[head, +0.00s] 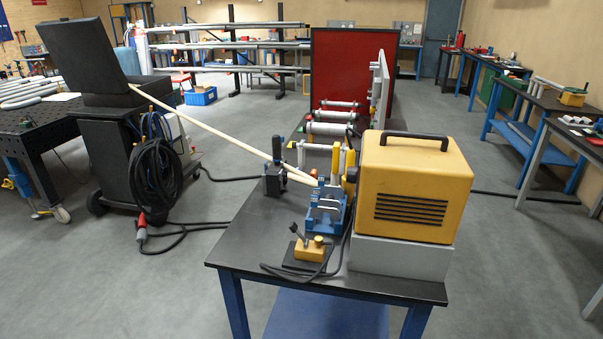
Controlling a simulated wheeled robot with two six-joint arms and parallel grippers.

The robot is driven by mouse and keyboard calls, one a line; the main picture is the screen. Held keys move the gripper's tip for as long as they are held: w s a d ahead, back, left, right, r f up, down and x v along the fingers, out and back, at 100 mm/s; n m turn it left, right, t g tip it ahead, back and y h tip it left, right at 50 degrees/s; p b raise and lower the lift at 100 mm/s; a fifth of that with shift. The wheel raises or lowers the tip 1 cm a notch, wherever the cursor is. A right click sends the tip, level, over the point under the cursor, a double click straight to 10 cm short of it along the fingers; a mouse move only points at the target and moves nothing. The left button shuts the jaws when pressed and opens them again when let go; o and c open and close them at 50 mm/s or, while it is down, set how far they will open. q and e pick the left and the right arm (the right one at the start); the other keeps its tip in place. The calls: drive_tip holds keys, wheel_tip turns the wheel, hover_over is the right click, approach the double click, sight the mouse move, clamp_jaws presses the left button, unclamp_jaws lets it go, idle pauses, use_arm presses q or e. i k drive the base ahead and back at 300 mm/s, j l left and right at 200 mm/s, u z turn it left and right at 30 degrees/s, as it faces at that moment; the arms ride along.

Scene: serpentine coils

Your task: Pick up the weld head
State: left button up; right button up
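A small yellow-and-black device (308,249) with a dark knobbed lever sits near the front of the black-topped table (250,245); it may be the weld head, but I cannot tell for certain. A thin dark cable lies on the tabletop around it. Just behind it stands a blue clamp fixture (328,208) with upright yellow handles. Neither of my grippers shows in the head view.
A yellow box with a black handle (415,185) stands on a grey base at the table's right. A long pale tube (205,125) slants from a black cart (125,150) to the fixture. A red panel (345,70) stands behind. The floor in front left is mostly clear.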

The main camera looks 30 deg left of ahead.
sight(276, 176)
drive_tip(key=i+j, duration=0.15)
drive_tip(key=j, duration=0.4)
drive_tip(key=i+j+z, duration=0.1)
drive_tip(key=j, duration=0.45)
drive_tip(key=i+j, duration=0.1)
drive_tip(key=j, duration=0.45)
drive_tip(key=i+j+z, duration=0.1)
drive_tip(key=j, duration=0.45)
drive_tip(key=i+j, duration=0.15)
drive_tip(key=j, duration=0.4)
